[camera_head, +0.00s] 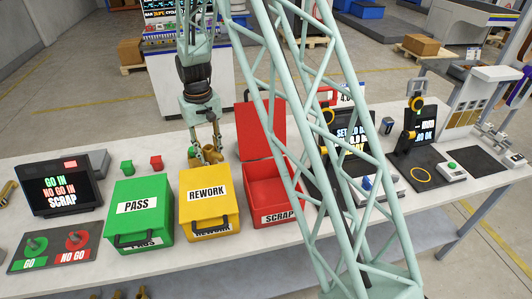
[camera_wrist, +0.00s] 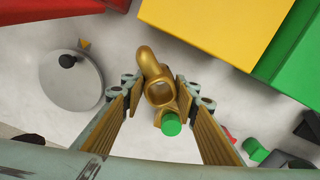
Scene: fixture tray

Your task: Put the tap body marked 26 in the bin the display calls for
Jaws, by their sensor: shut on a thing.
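The brass tap body (camera_wrist: 155,65) sits between the fingers of my gripper (camera_wrist: 158,88) in the wrist view, with a green end piece (camera_wrist: 171,124) on it. In the head view my gripper (camera_head: 207,148) is shut on the tap body (camera_head: 211,155), just behind the yellow bin. No number 26 is readable on it. The display (camera_head: 62,187) reads GO IN, NO GO IN, SCRAP. The red SCRAP bin (camera_head: 277,218) has its lid up. The yellow REWORK bin (camera_head: 208,207) and the green PASS bin (camera_head: 138,212) have their lids shut.
A gauge board (camera_head: 54,250) marked GO and NO GO lies at the front left. A grey disc (camera_wrist: 72,90) with a black knob lies near my gripper. Other screens and fixtures fill the right.

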